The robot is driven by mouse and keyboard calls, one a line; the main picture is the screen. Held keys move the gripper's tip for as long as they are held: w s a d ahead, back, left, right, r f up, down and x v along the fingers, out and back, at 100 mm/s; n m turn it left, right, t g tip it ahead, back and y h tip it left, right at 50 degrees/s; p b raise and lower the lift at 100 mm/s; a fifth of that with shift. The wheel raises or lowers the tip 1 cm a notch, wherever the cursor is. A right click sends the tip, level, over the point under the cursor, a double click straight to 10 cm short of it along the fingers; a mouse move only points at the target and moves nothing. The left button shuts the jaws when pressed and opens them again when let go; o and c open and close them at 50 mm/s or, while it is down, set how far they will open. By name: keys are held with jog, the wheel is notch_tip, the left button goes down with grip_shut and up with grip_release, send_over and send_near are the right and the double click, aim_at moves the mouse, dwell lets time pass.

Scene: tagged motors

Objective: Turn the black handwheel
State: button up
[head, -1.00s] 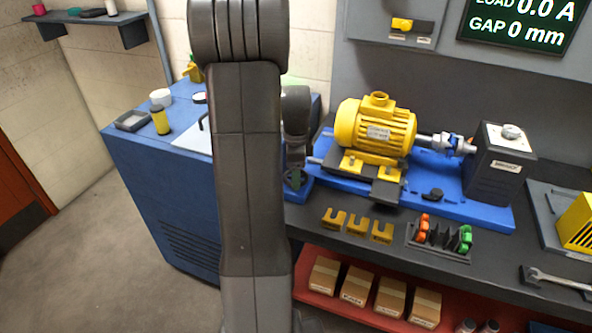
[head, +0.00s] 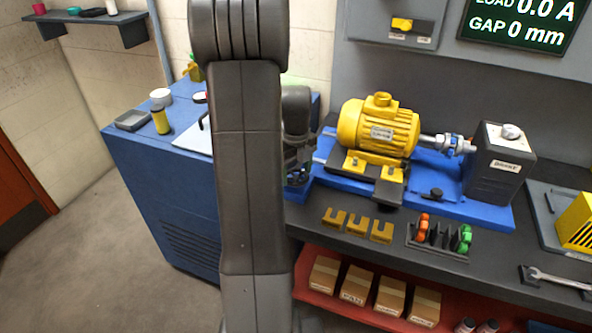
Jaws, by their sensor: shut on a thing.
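My gripper (head: 298,172) is at the left end of the blue base (head: 470,208), pointing down. It is shut on a dark part there, which I take to be the black handwheel (head: 297,181). The jaws and my wrist hide most of it, so its turn angle cannot be told. The yellow motor (head: 378,128) sits on the base to the right of my gripper. Its shaft coupling (head: 447,143) meets the dark box (head: 497,160) on the right.
A small black knob (head: 436,194) is on the base's front. Yellow forked pieces (head: 357,224) and a rack (head: 440,240) with orange and green items lie in front. The screen (head: 520,22) reads GAP 0 mm. My arm hides part of the blue cabinet (head: 170,200).

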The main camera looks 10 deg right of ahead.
aim_at(296, 175)
jog(key=shift+r+m, duration=0.1)
jog(key=shift+m, duration=0.7)
jog(key=o, duration=1)
jog(key=shift+c, duration=0.2)
notch_tip(296, 175, up, 14)
jog(key=shift+f, duration=0.25)
